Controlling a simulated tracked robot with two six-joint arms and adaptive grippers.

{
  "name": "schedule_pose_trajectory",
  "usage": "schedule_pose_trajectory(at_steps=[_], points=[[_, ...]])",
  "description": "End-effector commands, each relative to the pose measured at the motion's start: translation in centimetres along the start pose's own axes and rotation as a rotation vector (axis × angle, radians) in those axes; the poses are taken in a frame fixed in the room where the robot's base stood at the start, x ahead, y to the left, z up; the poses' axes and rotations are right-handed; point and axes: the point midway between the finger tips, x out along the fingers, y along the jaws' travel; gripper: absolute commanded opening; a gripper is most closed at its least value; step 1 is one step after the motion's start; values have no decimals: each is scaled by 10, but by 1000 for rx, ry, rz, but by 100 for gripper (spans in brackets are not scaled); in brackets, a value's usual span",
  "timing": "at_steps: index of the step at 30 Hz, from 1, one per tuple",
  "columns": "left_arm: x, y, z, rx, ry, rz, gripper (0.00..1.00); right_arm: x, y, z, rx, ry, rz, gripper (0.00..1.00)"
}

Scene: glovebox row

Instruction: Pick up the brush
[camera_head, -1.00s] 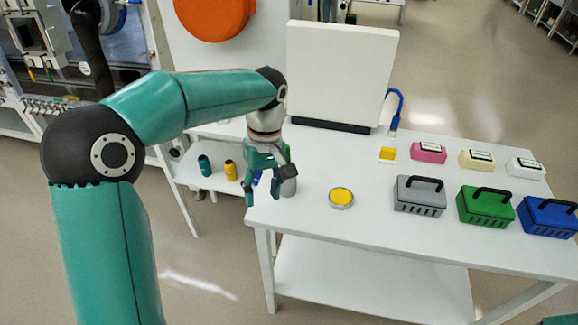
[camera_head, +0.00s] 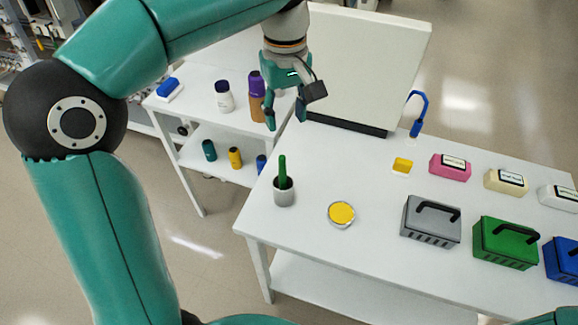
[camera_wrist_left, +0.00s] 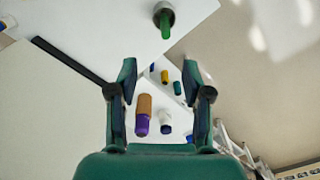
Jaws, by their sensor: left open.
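A green upright handle (camera_head: 282,172), which looks like the brush, stands in a small grey cup (camera_head: 284,197) near the left corner of the white table; its lower end is hidden in the cup. My left gripper (camera_head: 286,118) is open and empty, pointing down, above and behind the cup in the head view and apart from it. In the left wrist view, the green handle (camera_wrist_left: 165,24) and cup (camera_wrist_left: 171,12) show at the top, beyond the open fingers (camera_wrist_left: 160,78). My right gripper is out of view.
A round yellow-topped dish (camera_head: 341,213) lies right of the cup. Grey (camera_head: 430,222), green (camera_head: 505,243) and blue boxes stand further right. A white panel (camera_head: 370,60) rises behind. A purple-capped bottle (camera_head: 256,96) and white bottle (camera_head: 224,97) stand on the left side table.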

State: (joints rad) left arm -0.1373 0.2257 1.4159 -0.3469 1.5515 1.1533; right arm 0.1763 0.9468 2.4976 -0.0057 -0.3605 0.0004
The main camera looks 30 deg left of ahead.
Motion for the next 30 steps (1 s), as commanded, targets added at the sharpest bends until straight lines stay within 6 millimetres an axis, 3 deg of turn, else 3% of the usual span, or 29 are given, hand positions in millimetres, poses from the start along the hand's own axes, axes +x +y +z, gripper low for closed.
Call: schedule_pose_trajectory(at_steps=[5,15,26,30], points=[[25,-7,-2,-13,-1,-3,49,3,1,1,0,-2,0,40],[95,-10,-3,-20,-2,-4,49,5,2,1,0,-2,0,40],[122,-11,-4,-23,-1,-2,49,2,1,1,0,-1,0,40],[141,-14,-4,-23,-3,-5,49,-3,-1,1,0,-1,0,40]])
